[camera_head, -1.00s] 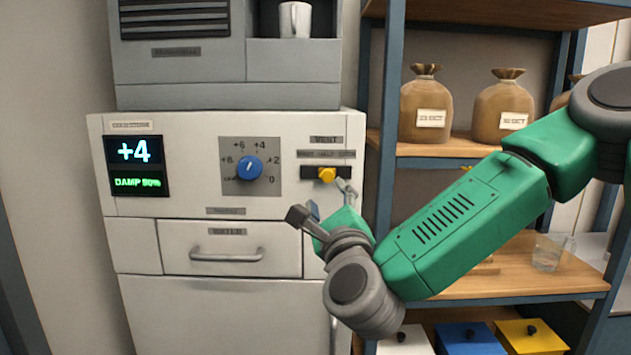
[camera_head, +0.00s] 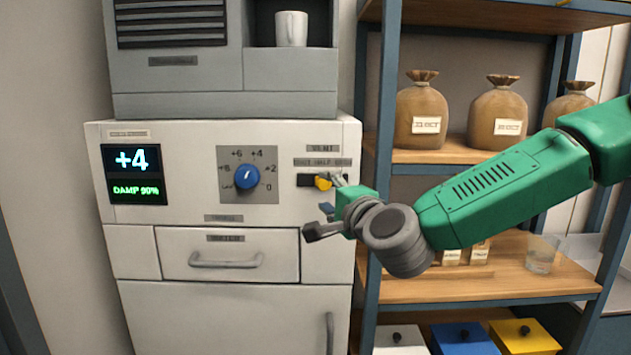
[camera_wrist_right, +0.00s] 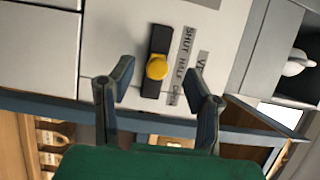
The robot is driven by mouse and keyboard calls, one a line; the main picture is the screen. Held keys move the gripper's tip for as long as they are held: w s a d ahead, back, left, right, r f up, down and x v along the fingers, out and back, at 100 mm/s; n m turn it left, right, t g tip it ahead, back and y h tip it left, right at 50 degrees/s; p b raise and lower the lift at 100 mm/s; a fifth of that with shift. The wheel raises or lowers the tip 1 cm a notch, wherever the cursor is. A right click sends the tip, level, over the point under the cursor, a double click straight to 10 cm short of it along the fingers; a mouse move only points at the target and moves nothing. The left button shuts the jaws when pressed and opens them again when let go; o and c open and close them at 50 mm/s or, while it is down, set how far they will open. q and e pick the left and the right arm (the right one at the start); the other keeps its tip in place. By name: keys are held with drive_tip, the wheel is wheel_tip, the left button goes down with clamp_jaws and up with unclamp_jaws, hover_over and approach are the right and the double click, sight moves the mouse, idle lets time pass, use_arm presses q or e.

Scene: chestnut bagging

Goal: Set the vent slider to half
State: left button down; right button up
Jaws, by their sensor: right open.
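The vent slider's yellow knob (camera_head: 322,183) sits near the middle of its dark horizontal slot (camera_head: 304,180) on the machine's front panel. In the right wrist view the knob (camera_wrist_right: 157,67) is level with the word HALF, between SHUT and OPEN, and the slot (camera_wrist_right: 159,36) shows on both sides of it. My right gripper (camera_head: 328,206) is open in front of the panel, just below and right of the knob. In the right wrist view its fingers (camera_wrist_right: 158,72) stand apart on either side of the knob, not visibly touching it. My left gripper is out of view.
A blue dial (camera_head: 247,177) and a display (camera_head: 134,174) reading +4 and a damp percentage are left of the slider. A drawer (camera_head: 229,250) is below. A shelf (camera_head: 440,290) with sacks (camera_head: 421,110) and a glass (camera_head: 541,254) stands right.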

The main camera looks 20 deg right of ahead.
sight(327, 186)
drive_tip(key=w, duration=0.1)
drive_tip(key=w+d, duration=0.1)
drive_tip(key=w, duration=0.1)
drive_tip(key=w+d, duration=0.1)
drive_tip(key=shift+w+d+f+p, duration=0.15)
drive_tip(key=shift+w+d+p, duration=0.1)
drive_tip(key=shift+w+p, duration=0.15)
drive_tip(key=shift+w+a, duration=0.1)
drive_tip(key=shift+w, duration=0.05)
drive_tip(key=shift+a, duration=1.35)
clamp_jaws()
drive_tip(key=shift+d, duration=0.95)
drive_tip(key=shift+c, duration=0.5)
unclamp_jaws()
drive_tip(key=shift+a, duration=0.25)
drive_tip(key=shift+o, duration=0.5)
drive_tip(key=shift+w+a, duration=0.1)
drive_tip(key=shift+s+d, duration=0.25)
drive_tip(key=shift+s, duration=0.1)
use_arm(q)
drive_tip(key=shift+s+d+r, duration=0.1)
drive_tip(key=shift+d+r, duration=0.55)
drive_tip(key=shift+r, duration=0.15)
use_arm(e)
drive_tip(key=s+d, duration=0.1)
drive_tip(key=s, duration=1)
